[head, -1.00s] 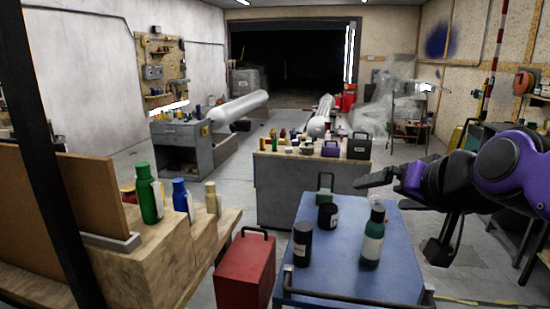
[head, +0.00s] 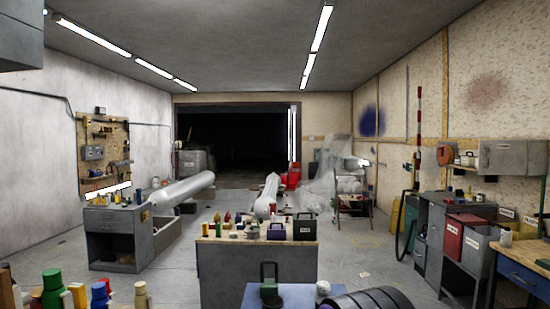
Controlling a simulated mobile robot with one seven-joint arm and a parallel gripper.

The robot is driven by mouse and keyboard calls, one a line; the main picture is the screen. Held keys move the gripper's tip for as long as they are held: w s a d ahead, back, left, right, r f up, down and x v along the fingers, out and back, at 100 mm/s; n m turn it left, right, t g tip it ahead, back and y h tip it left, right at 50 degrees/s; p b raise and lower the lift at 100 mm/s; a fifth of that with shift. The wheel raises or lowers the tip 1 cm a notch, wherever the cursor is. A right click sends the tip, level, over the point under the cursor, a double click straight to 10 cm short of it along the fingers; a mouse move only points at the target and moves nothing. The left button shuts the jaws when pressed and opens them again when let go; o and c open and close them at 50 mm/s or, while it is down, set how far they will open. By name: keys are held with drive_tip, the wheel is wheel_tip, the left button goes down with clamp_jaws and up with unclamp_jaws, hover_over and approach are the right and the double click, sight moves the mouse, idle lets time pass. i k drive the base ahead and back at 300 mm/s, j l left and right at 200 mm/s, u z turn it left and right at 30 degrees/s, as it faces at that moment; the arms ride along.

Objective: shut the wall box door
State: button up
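A grey box (head: 500,158) is mounted on the right wall, above the workbenches. A vertical edge divides its front, but I cannot tell whether this is an open door. A smaller grey box (head: 93,152) is on the pegboard on the left wall; its door state is too small to make out. My gripper is not in view. A dark ridged part of what looks like my arm shows at the bottom edge, right of centre.
A grey workbench (head: 258,275) with bottles and cases stands ahead. A blue-topped cart (head: 255,297) is in front of it. Grey cabinets (head: 432,240) and a blue-drawer bench (head: 520,272) line the right wall. Open floor (head: 365,265) lies between the workbench and cabinets.

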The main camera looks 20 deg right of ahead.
sight(507, 157)
drive_tip(key=k+l, duration=0.2)
drive_tip(key=l, duration=0.2)
drive_tip(key=k+l, duration=0.25)
drive_tip(key=l+z, duration=0.1)
drive_tip(key=l, duration=0.35)
drive_tip(key=k+l, duration=0.1)
drive_tip(key=l, duration=0.35)
drive_tip(key=i+l+z, duration=0.15)
drive_tip(key=l, duration=0.25)
drive_tip(key=i+l+z, duration=0.1)
drive_tip(key=l, duration=0.3)
drive_tip(key=i+l+z, duration=0.1)
drive_tip(key=i+l, duration=0.2)
drive_tip(key=i+l+z, duration=0.15)
drive_tip(key=i, duration=0.3)
drive_tip(key=i+z, duration=0.15)
drive_tip(key=i, duration=0.6)
drive_tip(key=i+z, duration=0.15)
drive_tip(key=i, duration=0.6)
drive_tip(key=i+j+z, duration=0.2)
drive_tip(key=i, duration=0.55)
drive_tip(key=i+l, duration=0.1)
drive_tip(key=i, duration=0.8)
drive_tip(key=l, duration=0.1)
